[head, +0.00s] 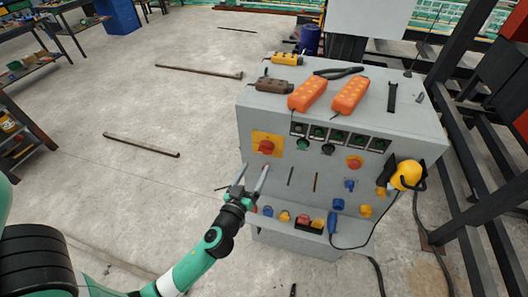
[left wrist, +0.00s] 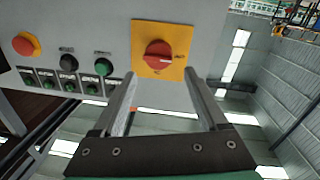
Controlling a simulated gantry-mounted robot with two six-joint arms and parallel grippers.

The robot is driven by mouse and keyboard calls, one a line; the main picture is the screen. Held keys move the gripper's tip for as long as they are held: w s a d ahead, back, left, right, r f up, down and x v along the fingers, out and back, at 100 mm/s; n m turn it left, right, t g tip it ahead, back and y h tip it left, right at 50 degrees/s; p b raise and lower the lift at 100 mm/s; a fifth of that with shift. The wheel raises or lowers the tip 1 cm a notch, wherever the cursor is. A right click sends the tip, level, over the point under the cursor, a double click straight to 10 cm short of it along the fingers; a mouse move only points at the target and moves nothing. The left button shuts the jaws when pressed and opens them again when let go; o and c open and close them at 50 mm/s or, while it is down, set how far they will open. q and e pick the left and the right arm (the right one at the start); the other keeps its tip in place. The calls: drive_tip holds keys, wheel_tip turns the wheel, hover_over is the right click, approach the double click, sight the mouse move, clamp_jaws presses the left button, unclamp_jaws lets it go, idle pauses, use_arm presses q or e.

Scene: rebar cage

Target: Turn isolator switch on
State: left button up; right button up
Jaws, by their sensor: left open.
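The isolator switch (head: 266,147) is a red rotary knob on a yellow square plate, at the upper left of the grey cabinet's front panel. In the left wrist view the red knob (left wrist: 158,54) sits just beyond and between the fingertips, with small markings on the plate beside it. My left gripper (head: 254,171) is open and empty, in front of the panel and just below the switch in the head view. Its two fingers (left wrist: 160,80) also show in the left wrist view, apart from the knob. My right gripper is not in view.
The grey cabinet (head: 400,120) carries orange socket strips (head: 308,93) and pliers (head: 338,72) on top. Its front has a red button (head: 354,162), green buttons, blue and yellow sockets, and a yellow hard hat (head: 407,175) at the right.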

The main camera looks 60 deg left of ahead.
sight(264, 153)
use_arm(q)
drive_tip(key=p+x, duration=0.1)
drive_tip(key=x, duration=0.7)
drive_tip(key=shift+w+a, duration=0.1)
drive_tip(key=shift+w, duration=0.2)
drive_tip(key=shift+c, duration=0.3)
drive_tip(key=c, duration=1)
